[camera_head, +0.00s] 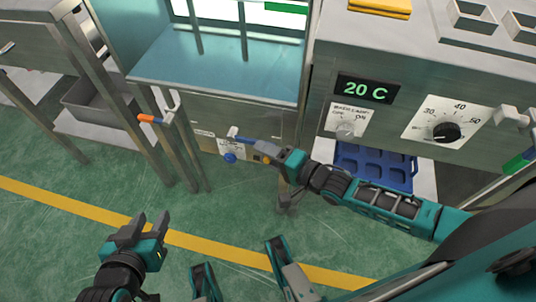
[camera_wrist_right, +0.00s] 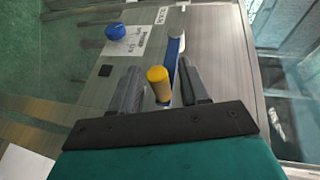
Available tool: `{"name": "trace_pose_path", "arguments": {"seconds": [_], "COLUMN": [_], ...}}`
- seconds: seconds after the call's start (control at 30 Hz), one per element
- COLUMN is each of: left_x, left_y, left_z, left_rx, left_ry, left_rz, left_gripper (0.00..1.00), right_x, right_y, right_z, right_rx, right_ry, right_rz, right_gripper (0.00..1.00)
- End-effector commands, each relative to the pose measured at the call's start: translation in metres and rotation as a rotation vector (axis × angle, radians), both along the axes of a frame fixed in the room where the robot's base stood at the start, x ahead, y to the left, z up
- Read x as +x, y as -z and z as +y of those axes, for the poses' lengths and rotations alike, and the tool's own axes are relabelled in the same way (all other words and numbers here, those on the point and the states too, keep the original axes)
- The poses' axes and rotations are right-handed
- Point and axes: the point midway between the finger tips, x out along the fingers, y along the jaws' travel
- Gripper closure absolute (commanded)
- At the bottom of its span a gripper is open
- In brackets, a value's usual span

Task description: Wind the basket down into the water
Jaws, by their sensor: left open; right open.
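The water tank (camera_head: 215,65) has a pale blue interior behind glass at the top centre of the head view. Two thin upright rods come down into it; I cannot make out the basket. On the tank's front is a crank with a blue arm (camera_head: 243,138) and a yellow handle (camera_wrist_right: 158,82). My right gripper (camera_head: 272,154) is at the crank; in the right wrist view its open fingers (camera_wrist_right: 158,72) stand on either side of the yellow handle, not closed on it. My left gripper (camera_head: 152,222) is open and empty, above the floor at lower left.
A blue knob (camera_head: 230,158) sits on the tank front, left of the crank. Right of the tank is a cabinet with a 20 C display (camera_head: 366,90) and a black dial (camera_head: 446,132). A blue tray (camera_head: 375,165) is below. An orange-ended lever (camera_head: 148,119) is at left.

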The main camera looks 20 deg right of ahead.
Motion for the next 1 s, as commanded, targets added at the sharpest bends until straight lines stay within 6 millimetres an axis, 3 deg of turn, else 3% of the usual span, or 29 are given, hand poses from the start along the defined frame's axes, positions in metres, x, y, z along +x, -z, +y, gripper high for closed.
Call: {"name": "trace_pose_path", "arguments": {"seconds": [0.2, 0.67, 1.0], "left_x": [0.0016, 0.0022, 0.0025], "left_y": [-0.0021, -0.0026, -0.0024], "left_z": [-0.0006, 0.0006, 0.0015], "left_rx": [-0.001, 0.002, 0.004], "left_ry": [0.001, 0.002, 0.002], "left_rz": [-0.006, -0.010, -0.011], "left_gripper": [0.57, 0.57, 0.57], "right_x": [0.0000, -0.0002, -0.0003], "right_y": [-0.0002, -0.0002, -0.0002], "right_z": [0.0000, -0.0002, -0.0003], "right_rx": [0.000, 0.000, 0.000], "right_ry": [0.000, 0.000, 0.000], "right_rz": [0.000, 0.000, 0.000], "right_gripper": [0.57, 1.00, 1.00]}}
